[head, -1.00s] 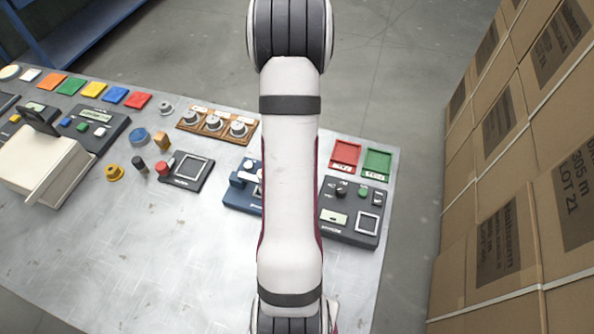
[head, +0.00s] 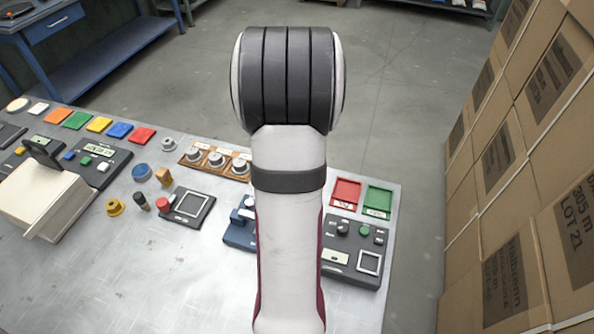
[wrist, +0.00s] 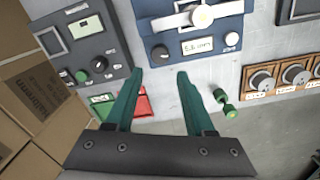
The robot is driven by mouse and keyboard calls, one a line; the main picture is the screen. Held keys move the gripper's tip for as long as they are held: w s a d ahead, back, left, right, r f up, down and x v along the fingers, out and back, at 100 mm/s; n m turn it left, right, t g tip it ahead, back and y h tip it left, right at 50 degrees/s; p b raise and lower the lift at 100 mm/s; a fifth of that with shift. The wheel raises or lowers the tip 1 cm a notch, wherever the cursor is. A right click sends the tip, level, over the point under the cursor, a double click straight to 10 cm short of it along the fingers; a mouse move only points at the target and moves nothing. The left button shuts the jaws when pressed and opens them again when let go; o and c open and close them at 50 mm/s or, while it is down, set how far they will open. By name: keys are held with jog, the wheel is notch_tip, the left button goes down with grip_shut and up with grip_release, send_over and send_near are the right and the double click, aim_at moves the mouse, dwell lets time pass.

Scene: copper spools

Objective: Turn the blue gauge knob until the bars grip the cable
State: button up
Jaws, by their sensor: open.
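The blue gauge (wrist: 185,62) is at the top middle of the wrist view, with a small display reading about 5.6 mm. In the head view the gauge (head: 240,232) is partly hidden by my arm, and my gripper is hidden.
A dark panel with a green knob (wrist: 98,64) stands left of the gauge in the wrist view. Red (head: 345,193) and green (head: 377,200) trays lie at the table's far edge. A wooden dial board (head: 216,162) is left of my arm. Stacked cartons (head: 520,200) stand at right.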

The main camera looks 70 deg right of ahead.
notch_tip(320, 180, up, 7)
jog(key=shift+w, duration=0.1)
dwell(0.3)
jog(key=w+a+r+n, duration=0.35)
jog(key=w+a, duration=0.45)
jog(key=a, duration=0.3)
jog(key=w+a+n+y, duration=0.1)
jog(key=a+n, duration=0.6)
jog(key=a, duration=0.8)
jog(key=s+a+n, duration=0.5)
jog(key=s+a, duration=0.1)
jog(key=a, duration=0.5)
jog(key=shift+s+a+f+n+y, duration=0.15)
jog(key=shift+s+f+n+y, duration=0.1)
jog(key=shift+f+n+y, duration=0.15)
